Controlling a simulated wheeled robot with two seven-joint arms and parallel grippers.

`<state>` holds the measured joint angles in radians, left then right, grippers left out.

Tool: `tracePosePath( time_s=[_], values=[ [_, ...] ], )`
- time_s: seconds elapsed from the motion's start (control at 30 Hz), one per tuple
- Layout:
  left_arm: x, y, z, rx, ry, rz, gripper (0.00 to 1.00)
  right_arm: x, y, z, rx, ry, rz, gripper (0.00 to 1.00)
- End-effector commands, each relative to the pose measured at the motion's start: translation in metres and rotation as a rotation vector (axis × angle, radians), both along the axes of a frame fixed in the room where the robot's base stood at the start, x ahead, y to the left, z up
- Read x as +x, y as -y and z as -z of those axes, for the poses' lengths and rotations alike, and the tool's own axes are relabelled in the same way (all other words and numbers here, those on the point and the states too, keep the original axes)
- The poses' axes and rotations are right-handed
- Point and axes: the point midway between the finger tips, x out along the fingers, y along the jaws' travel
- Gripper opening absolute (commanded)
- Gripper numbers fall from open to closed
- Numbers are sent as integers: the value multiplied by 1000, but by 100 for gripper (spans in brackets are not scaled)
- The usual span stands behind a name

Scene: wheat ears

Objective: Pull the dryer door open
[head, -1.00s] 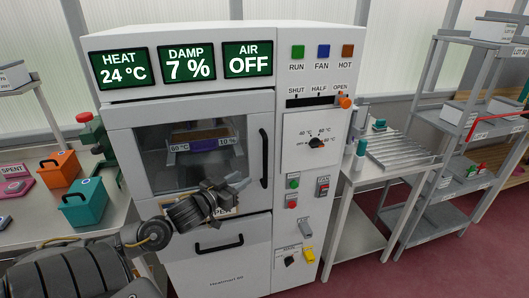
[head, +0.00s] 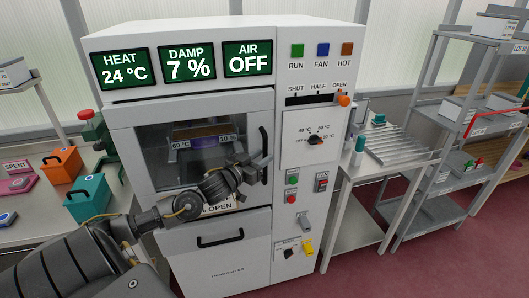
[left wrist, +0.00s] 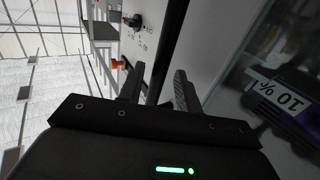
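The dryer door (head: 150,197) is a white-framed panel with a dark window, and it looks closed. Its black upright handle (head: 264,145) is on the door's right side. My left gripper (head: 262,162) is at the lower part of this handle. In the left wrist view, the left gripper (left wrist: 159,72) is open, with the black handle (left wrist: 172,40) running up between its two fingers. A gap shows between the handle and the left finger; contact with the right finger is unclear. My right gripper is not in view.
Below the door is a drawer with a black handle (head: 220,239). The control panel (head: 312,150) with knob and switches is right of the door. A table with orange (head: 62,166) and teal (head: 87,196) boxes is at left. A rack table (head: 390,150) and shelves are at right.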

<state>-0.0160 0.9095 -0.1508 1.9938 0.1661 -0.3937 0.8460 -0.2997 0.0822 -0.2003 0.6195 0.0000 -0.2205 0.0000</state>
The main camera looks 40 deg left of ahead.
Motion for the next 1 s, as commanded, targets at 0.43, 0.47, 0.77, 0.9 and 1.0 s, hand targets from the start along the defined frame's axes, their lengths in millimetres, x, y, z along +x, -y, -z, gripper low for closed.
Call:
tracePosePath(
  time_s=[0.43,0.47,0.77,0.9,1.0],
  values=[
    [21,1,1,0,-1,0,34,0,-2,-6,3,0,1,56],
    [21,1,1,0,-1,0,34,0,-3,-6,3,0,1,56],
    [20,1,1,-1,-1,0,5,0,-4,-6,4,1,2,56],
    [20,0,0,0,-1,0,0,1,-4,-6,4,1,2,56],
    [20,-3,1,1,-2,-1,0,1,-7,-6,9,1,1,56]
  ],
)
